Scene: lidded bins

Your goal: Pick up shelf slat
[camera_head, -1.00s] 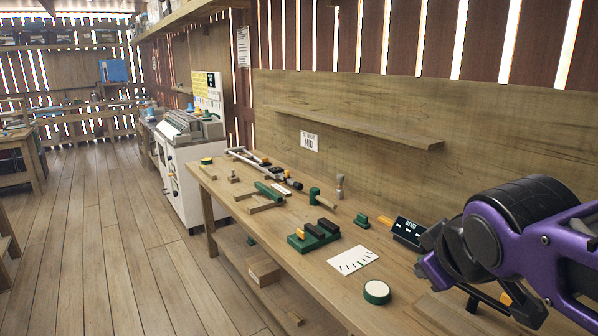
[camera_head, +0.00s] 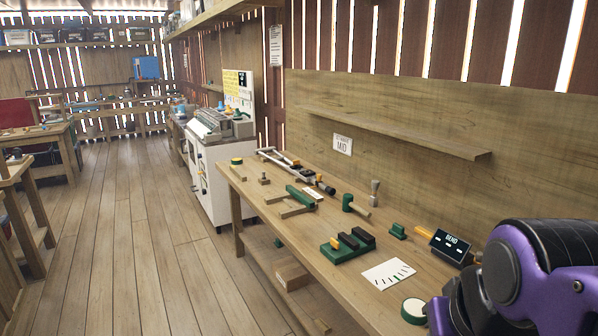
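I cannot tell for sure which piece is the shelf slat. A long wooden shelf board (camera_head: 395,135) is fixed along the back panel above the workbench. Another pale wooden piece (camera_head: 318,326) lies low, under the bench's front edge, partly cut off by the frame. My purple and black arm fills the lower right corner, over the near end of the bench. My gripper's fingers are not visible, and the arm hides the bench surface there.
The workbench (camera_head: 345,268) carries a green block with black and orange parts (camera_head: 347,246), a marked white card (camera_head: 388,273), a round green-and-white disc (camera_head: 413,311), a mallet (camera_head: 355,204) and a BEND display (camera_head: 450,246). A white cabinet (camera_head: 215,180) stands beyond. The floor at left (camera_head: 130,240) is clear.

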